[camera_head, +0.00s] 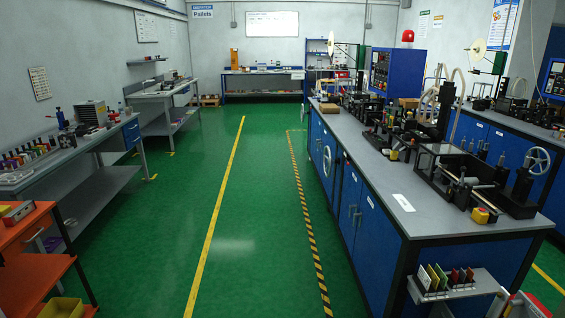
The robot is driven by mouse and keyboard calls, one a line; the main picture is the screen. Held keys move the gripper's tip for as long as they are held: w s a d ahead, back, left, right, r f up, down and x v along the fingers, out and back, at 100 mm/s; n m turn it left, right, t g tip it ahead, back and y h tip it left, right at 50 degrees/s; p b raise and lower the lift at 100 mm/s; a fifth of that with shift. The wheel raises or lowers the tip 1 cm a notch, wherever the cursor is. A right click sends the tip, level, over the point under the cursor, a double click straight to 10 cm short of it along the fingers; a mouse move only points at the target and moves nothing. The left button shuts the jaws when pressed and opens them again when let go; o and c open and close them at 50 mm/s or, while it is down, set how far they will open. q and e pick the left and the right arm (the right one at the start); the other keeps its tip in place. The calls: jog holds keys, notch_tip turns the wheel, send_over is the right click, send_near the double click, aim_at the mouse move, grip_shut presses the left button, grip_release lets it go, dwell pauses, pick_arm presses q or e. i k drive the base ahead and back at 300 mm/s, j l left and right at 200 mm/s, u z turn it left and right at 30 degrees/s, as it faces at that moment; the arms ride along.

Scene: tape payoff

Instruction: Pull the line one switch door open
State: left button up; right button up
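Neither gripper is in view. A long blue bench (440,240) carries a machine line on the right side. Its side has closed blue doors (368,222) with upright handles (355,215) and small white labels too small to read. A blue control cabinet (397,71) with a dark panel face stands on this bench, under a red beacon (408,36). A second blue cabinet (555,79) shows at the right edge. I cannot tell which door is the line one switch door.
A green aisle (235,245) with a yellow line and a striped line runs clear between the benches. Grey workbenches (90,150) and an orange cart (35,245) stand at left. A small shelf (460,287) juts from the near bench end.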

aim_at(377, 244)
jog(key=i+z, duration=0.15)
jog(key=i, duration=0.4)
jog(key=i+j+z, duration=0.1)
jog(key=i, duration=0.5)
jog(key=i+j+z, duration=0.15)
jog(key=i, duration=0.4)
jog(key=j, duration=0.1)
